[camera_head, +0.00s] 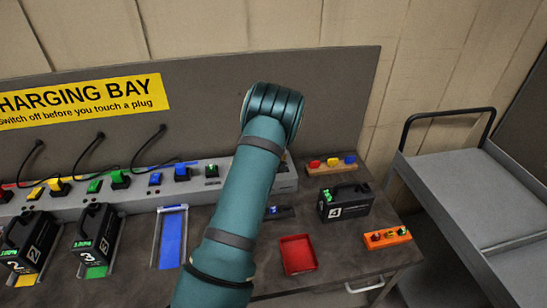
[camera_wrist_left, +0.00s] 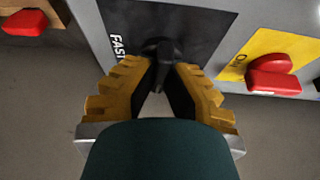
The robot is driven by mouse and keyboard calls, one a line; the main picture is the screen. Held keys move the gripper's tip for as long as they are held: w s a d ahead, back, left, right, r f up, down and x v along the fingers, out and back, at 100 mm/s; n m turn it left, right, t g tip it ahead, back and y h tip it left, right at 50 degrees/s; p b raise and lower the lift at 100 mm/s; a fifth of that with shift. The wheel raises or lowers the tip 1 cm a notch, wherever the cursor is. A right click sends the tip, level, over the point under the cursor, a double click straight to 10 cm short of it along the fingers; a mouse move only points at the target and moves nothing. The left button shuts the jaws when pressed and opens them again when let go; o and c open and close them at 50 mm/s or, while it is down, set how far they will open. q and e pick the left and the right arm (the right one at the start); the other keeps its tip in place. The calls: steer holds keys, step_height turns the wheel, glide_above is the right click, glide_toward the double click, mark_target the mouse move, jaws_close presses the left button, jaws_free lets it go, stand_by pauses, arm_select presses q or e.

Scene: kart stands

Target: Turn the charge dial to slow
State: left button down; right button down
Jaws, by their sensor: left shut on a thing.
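In the left wrist view, the charge dial is a black knob (camera_wrist_left: 163,52) on a black plate (camera_wrist_left: 195,28) with the word FAST in white at its left. My left gripper (camera_wrist_left: 162,72) has its yellow ridged fingers on both sides of the knob and is shut on it. The fingers hide part of the knob, and I cannot tell which way it points. The word slow is not visible. In the head view my teal left arm (camera_head: 238,195) crosses the middle and hides the dial and the gripper. My right gripper is in neither view.
A red switch (camera_wrist_left: 272,75) on a yellow plate is close right of the dial. In the head view, a charging strip (camera_head: 135,200) with coloured plugs, battery packs (camera_head: 345,203), a red tray (camera_head: 297,254) and an orange block (camera_head: 387,237) surround my arm. A grey cart (camera_head: 470,200) stands right.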

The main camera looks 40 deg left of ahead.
arm_select(q)
steer(key=shift+f+n+g, duration=0.1)
steer(key=shift+n+g, duration=0.2)
steer(key=shift+n, duration=0.2)
steer(key=shift+s, duration=0.1)
steer(key=c, duration=1)
jaws_free()
steer(key=v, duration=1.2)
steer(key=shift+f, duration=0.1)
